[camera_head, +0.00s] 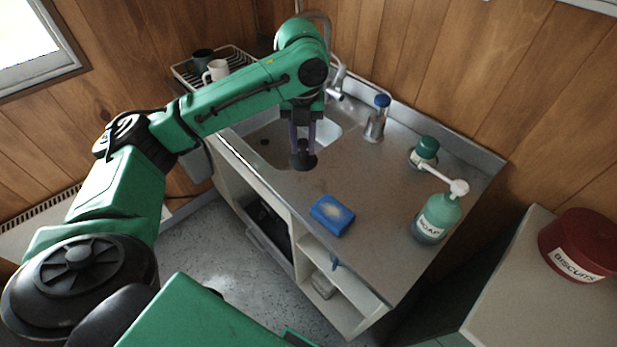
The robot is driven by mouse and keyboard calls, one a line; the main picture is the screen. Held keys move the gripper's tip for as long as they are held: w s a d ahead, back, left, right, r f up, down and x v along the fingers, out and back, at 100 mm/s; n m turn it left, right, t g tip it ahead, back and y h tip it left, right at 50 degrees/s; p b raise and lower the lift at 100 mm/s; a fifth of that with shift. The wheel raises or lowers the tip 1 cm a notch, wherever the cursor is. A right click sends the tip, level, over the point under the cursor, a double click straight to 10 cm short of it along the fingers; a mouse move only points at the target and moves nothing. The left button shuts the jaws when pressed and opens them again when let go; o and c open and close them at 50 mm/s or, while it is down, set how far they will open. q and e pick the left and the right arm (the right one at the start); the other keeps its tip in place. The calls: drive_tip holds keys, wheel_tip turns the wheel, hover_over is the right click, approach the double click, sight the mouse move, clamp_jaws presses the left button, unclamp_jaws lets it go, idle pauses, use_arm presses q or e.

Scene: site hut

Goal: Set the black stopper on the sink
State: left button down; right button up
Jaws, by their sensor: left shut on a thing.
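My left gripper (302,143) is shut on the black stopper (303,161), holding it with the jaws pointing down. In this view the stopper shows over the right edge of the sink basin and the steel worktop; its exact height above them I cannot tell. The sink (328,134) is a sunken steel basin, partly hidden behind my left arm and gripper. A dark round spot, seemingly the drain (264,142), shows at the basin's left. My right gripper is not in view.
A tap (338,84) stands behind the basin. A blue-capped shaker (376,118), a green-lidded jar (424,153), a soap bottle (437,217) and a blue sponge (332,215) stand or lie on the worktop. A dish rack (184,79) with mugs is at back left.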

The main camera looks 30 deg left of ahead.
sight(304, 158)
use_arm(q)
drive_tip(key=f, duration=0.6)
drive_tip(key=shift+w+f, duration=0.2)
drive_tip(key=shift+f, duration=0.05)
drive_tip(key=f+p, duration=0.1)
drive_tip(key=f, duration=0.3)
drive_tip(key=shift+s, duration=0.2)
drive_tip(key=shift+w+f, duration=0.15)
drive_tip(key=shift+f, duration=0.05)
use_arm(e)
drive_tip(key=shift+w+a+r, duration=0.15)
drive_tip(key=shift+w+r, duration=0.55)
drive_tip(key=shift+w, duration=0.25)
use_arm(q)
drive_tip(key=c, duration=0.6)
unclamp_jaws()
drive_tip(key=shift+c, duration=0.2)
wheel_tip(304, 158, up, 12)
drive_tip(key=shift+r+b, duration=0.15)
drive_tip(key=shift+b, duration=0.75)
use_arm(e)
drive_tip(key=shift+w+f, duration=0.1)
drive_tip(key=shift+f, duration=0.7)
